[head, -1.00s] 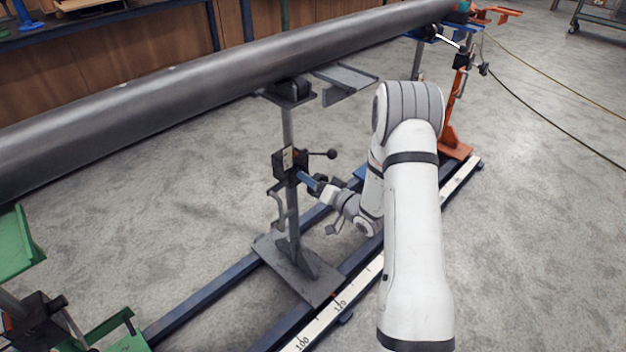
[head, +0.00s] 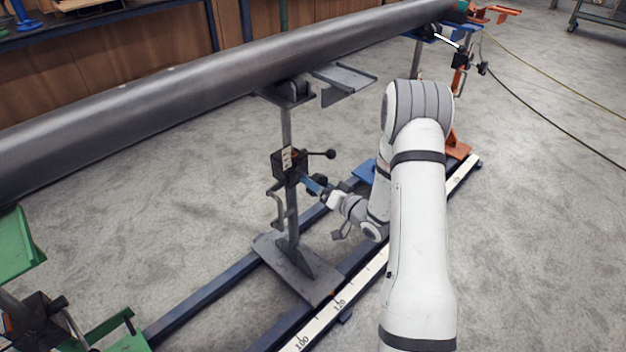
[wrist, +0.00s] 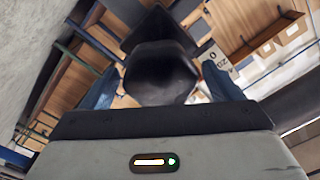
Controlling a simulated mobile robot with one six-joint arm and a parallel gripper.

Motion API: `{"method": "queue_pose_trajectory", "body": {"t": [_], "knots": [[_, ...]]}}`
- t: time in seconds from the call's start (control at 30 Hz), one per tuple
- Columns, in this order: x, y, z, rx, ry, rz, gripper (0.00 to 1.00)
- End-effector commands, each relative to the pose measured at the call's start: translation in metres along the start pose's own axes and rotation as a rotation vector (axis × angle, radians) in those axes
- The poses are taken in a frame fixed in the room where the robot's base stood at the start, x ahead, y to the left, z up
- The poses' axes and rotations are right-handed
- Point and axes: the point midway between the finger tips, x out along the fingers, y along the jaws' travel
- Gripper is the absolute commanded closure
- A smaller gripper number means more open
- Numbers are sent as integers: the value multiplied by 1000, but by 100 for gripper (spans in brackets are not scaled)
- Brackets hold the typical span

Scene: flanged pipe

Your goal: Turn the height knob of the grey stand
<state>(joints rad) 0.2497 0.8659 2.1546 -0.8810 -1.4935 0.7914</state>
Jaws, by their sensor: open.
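The grey stand (head: 286,222) stands upright on the rails and bears the pipe (head: 240,72). Its dark height box (head: 288,164) sits partway up the post, with a black ball-ended lever (head: 330,153) pointing right. My gripper (head: 308,182) is at the right side of this box, just below the lever. In the wrist view, a dark faceted knob (wrist: 160,72) fills the space between my two blue fingers. The fingers are open, one on each side, with a small gap showing at each. In the head view the knob is mostly hidden by my gripper.
The pipe runs overhead across the scene. A green stand (head: 22,248) is at the left, with blue and orange stands at the far right. Rails and a white scale (head: 335,312) lie along the floor.

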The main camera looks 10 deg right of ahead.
Motion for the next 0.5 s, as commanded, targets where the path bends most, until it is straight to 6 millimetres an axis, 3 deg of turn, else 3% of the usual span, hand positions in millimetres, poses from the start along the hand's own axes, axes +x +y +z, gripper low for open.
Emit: {"method": "queue_pose_trajectory", "body": {"t": [0.2,0.5], "knots": [[-38,1,-1,1,1,4,16],[-52,0,0,0,0,0,16]]}}
